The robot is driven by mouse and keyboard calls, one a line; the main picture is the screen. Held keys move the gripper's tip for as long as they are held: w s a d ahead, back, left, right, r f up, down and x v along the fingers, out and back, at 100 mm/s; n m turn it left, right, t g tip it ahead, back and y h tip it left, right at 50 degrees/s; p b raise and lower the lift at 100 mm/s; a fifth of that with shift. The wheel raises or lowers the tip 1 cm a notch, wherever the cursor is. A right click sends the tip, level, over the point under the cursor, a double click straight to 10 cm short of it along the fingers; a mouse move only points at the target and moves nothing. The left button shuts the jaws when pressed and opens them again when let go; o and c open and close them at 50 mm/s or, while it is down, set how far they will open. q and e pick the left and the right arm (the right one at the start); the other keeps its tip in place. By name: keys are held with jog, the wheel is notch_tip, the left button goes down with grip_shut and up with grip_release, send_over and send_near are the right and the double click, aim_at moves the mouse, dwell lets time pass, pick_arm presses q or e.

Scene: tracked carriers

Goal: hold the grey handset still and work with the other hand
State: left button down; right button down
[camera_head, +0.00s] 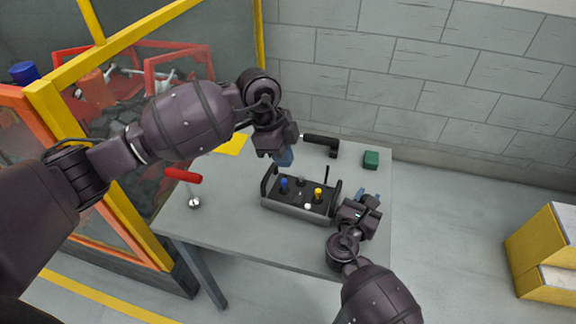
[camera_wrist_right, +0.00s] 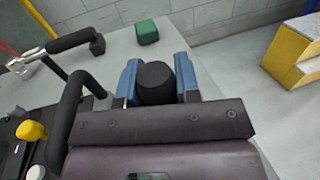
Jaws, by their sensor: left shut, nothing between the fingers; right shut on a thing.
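The grey handset (camera_head: 285,209) lies on the table, with a black top panel, a blue stick (camera_head: 284,184), a grey stick (camera_head: 300,181), a yellow stick (camera_head: 318,193), a white knob (camera_head: 307,206), an antenna and black side loops. In the right wrist view its yellow stick (camera_wrist_right: 31,131) and one black loop (camera_wrist_right: 70,110) show at the left. My right gripper (camera_head: 368,200) is at the handset's right end, its blue fingers shut around a dark rounded grip (camera_wrist_right: 155,82). How that grip joins the handset is hidden. My left gripper (camera_head: 284,158) is shut and empty, above the handset's far edge.
A black bent handle (camera_head: 322,141) and a green block (camera_head: 371,159) are at the table's back. A red-handled lever (camera_head: 184,175) stands at the left. The grey table (camera_head: 225,220) is clear at front left. A yellow-framed enclosure (camera_head: 150,20) borders the left; yellow steps (camera_head: 540,245) stand right.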

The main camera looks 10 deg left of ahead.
dwell(0.4)
jog(key=c, duration=0.8)
grip_release()
jog(key=shift+o, duration=0.2)
